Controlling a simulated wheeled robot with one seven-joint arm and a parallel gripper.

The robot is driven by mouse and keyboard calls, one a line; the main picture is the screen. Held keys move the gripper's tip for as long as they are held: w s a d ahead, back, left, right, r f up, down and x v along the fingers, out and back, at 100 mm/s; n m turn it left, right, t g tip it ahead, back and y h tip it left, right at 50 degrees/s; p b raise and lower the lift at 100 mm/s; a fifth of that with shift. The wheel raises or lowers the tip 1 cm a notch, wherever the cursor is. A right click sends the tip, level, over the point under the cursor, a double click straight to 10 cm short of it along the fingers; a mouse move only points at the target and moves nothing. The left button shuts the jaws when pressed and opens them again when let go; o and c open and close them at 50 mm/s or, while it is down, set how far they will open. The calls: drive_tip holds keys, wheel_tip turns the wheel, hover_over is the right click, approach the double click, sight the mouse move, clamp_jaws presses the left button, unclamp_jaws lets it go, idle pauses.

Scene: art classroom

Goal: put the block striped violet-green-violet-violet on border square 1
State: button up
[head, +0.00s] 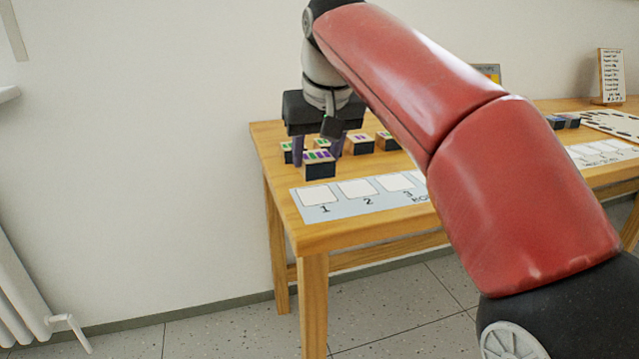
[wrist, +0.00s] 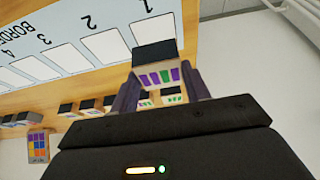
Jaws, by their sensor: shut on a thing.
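My gripper (head: 318,152) is shut on a dark block (head: 319,168) with a light striped face. In the wrist view the held block (wrist: 158,75) sits between the two fingers (wrist: 160,95), its violet and green stripes showing, one green among violet ones. Border square 1 (head: 317,195) is a bare white square at the left end of the border strip, in front of the block in the head view. It also shows in the wrist view (wrist: 152,32), its edge partly hidden by the block. I cannot tell whether the block touches the table.
Several other striped blocks (head: 360,144) stand behind the held one, two of them close to my gripper. Squares 2 (head: 357,188) and 3 (head: 394,182) are empty. My arm hides the strip's right part. Another strip (head: 600,153) lies farther right. The table's left edge is near.

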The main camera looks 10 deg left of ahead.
sight(319, 160)
drive_tip(key=shift+f+b, duration=2.05)
drive_tip(key=shift+f, duration=0.2)
drive_tip(key=o, duration=1)
drive_tip(key=shift+s+r+p, duration=0.1)
drive_tip(key=shift+r+p, duration=0.2)
drive_tip(key=shift+r, duration=0.25)
drive_tip(key=p+v, duration=0.4)
drive_tip(key=v, duration=0.7)
drive_tip(key=shift+d+r, duration=0.1)
drive_tip(key=shift+r, duration=0.1)
